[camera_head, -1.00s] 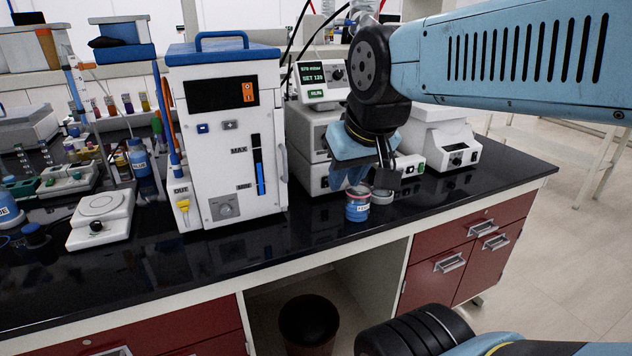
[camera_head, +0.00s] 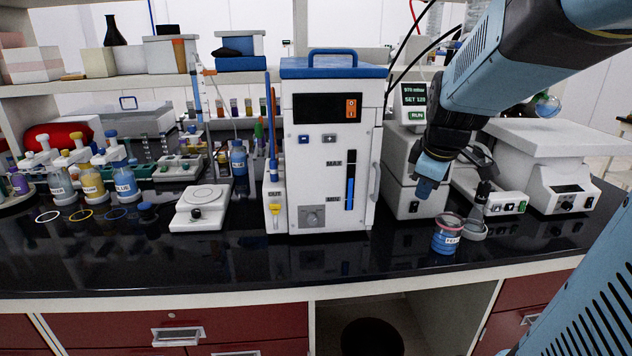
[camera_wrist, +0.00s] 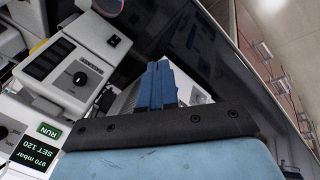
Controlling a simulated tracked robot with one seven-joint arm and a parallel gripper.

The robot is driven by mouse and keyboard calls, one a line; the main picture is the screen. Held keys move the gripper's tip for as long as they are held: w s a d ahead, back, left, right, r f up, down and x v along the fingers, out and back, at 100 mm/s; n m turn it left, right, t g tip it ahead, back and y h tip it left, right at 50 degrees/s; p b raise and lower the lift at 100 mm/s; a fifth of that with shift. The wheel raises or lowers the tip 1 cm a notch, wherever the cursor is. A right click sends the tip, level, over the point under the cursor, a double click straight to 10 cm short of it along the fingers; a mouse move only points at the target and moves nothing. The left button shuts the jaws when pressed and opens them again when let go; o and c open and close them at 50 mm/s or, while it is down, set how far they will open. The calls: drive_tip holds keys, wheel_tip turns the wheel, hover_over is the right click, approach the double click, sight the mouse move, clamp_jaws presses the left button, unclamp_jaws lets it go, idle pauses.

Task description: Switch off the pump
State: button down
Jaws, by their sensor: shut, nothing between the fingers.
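The pump appears to be the stacked grey-white box (camera_head: 398,172) right of the tall white unit. Its display (camera_head: 414,100) on top reads about 970 mbar, SET 120, with a green RUN label, also legible in the wrist view (camera_wrist: 38,150). A small dark switch (camera_head: 413,208) is on the box's lower front; its position is too small to tell. My gripper (camera_head: 426,186) is shut and empty, fingers pointing down just in front of the box's front face. Whether it touches is unclear. Its blue fingers (camera_wrist: 163,70) show together in the wrist view.
A labelled blue jar (camera_head: 447,238) stands near the bench edge below my gripper, beside a small round dish (camera_head: 474,231). A white instrument (camera_head: 562,180) stands right. The tall white unit (camera_head: 330,215) with orange switch stands left. Black bench front (camera_head: 250,275) is clear.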

sight(414, 207)
drive_tip(key=w+d+f+n+y, duration=0.1)
drive_tip(key=w+d+f+n, duration=0.4)
drive_tip(key=w+d+n, duration=0.3)
drive_tip(key=shift+w+d+f, duration=0.15)
drive_tip(key=shift+w+f, duration=0.2)
drive_tip(key=shift+w, duration=0.05)
drive_tip(key=x, duration=1)
drive_tip(key=shift+w, duration=0.35)
drive_tip(key=shift+w+r, duration=0.15)
drive_tip(key=shift+w, duration=0.7)
drive_tip(key=shift+w+r, duration=0.1)
drive_tip(key=shift+w, duration=0.75)
